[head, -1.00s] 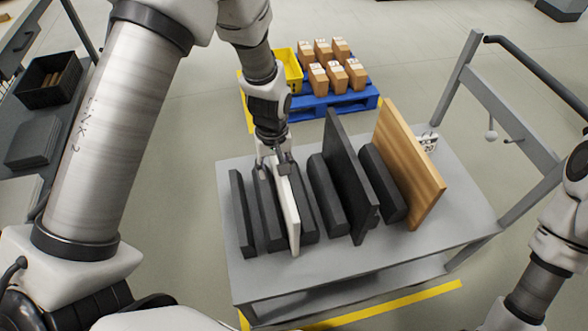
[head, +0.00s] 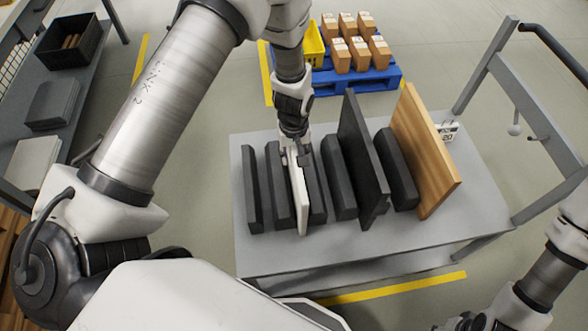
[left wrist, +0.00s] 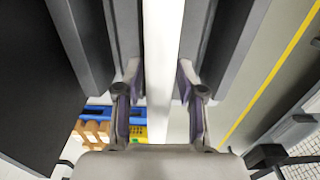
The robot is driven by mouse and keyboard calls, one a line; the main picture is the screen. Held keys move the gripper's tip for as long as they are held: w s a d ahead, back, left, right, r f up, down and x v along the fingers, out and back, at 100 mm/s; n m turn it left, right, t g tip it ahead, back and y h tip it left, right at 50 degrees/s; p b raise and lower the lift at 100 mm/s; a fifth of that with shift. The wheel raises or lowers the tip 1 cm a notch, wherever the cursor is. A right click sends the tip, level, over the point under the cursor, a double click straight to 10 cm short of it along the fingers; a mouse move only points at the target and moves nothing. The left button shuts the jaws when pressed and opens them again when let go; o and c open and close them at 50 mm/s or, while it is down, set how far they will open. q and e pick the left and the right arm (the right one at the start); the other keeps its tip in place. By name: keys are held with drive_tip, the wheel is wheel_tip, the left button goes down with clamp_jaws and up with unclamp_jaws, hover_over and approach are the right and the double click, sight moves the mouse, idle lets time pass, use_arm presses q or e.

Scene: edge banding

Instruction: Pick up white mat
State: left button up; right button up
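The white mat (head: 299,198) is a thin panel standing on edge on the grey cart, between dark upright blocks. My left gripper (head: 296,152) is over its far end, pointing down. In the left wrist view the white mat (left wrist: 162,60) runs between the two fingers of my left gripper (left wrist: 159,85). The fingers are apart, one on each side of the mat, with a small gap showing beside it. Part of the mat's far end is hidden behind the gripper in the head view. My right arm shows at the lower right; its fingers are not visible.
Dark blocks (head: 338,180) stand close on both sides of the mat. A tall dark panel (head: 362,150) and a wooden board (head: 424,150) stand to the right on the cart (head: 440,230). A blue pallet (head: 360,80) with boxes lies behind.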

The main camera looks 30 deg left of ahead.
use_arm(q)
drive_tip(key=shift+w, duration=0.1)
clamp_jaws()
